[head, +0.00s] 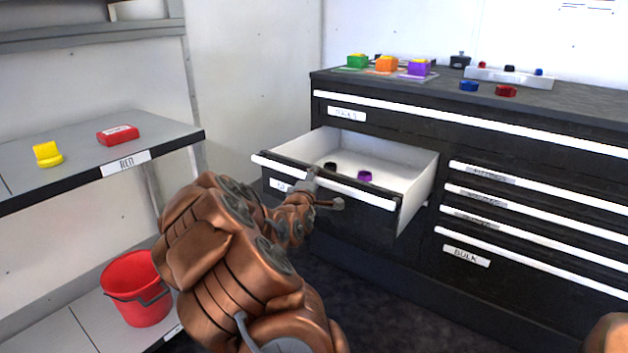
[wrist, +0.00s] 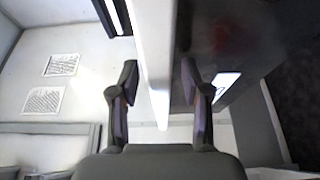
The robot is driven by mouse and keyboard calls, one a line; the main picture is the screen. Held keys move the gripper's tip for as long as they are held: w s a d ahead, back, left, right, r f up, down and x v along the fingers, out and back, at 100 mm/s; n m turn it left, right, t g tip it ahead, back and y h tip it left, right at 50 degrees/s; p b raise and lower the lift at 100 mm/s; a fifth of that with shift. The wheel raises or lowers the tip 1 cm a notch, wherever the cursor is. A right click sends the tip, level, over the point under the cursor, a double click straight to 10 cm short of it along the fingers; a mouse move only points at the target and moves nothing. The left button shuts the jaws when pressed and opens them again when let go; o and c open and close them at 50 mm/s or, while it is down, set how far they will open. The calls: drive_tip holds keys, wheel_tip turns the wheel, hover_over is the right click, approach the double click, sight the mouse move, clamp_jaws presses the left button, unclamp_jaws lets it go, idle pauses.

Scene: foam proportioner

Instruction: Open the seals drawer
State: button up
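A drawer (head: 330,198) at the upper left of the dark cabinet is pulled well out. Its white handle rail (head: 362,194) runs along the top of its front. The label (head: 280,186) on the front is mostly hidden by my arm, so I cannot read it. Inside lie a black ring (head: 330,166) and a purple ring (head: 364,176). My gripper (head: 326,192) is at the middle of the drawer front. In the wrist view, the fingers of my gripper (wrist: 160,88) stand apart on either side of the white rail (wrist: 155,60), with small gaps visible.
Colored blocks (head: 386,65) and rings (head: 506,91) stand on the cabinet top (head: 440,90). Shut drawers (head: 530,215) fill the right side. At left, a shelf (head: 90,150) holds yellow and red parts above a red bucket (head: 138,290).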

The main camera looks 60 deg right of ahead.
drive_tip(key=v, duration=0.7)
drive_tip(key=shift+a, duration=0.25)
idle(0.3)
drive_tip(key=shift+r, duration=0.1)
idle(0.5)
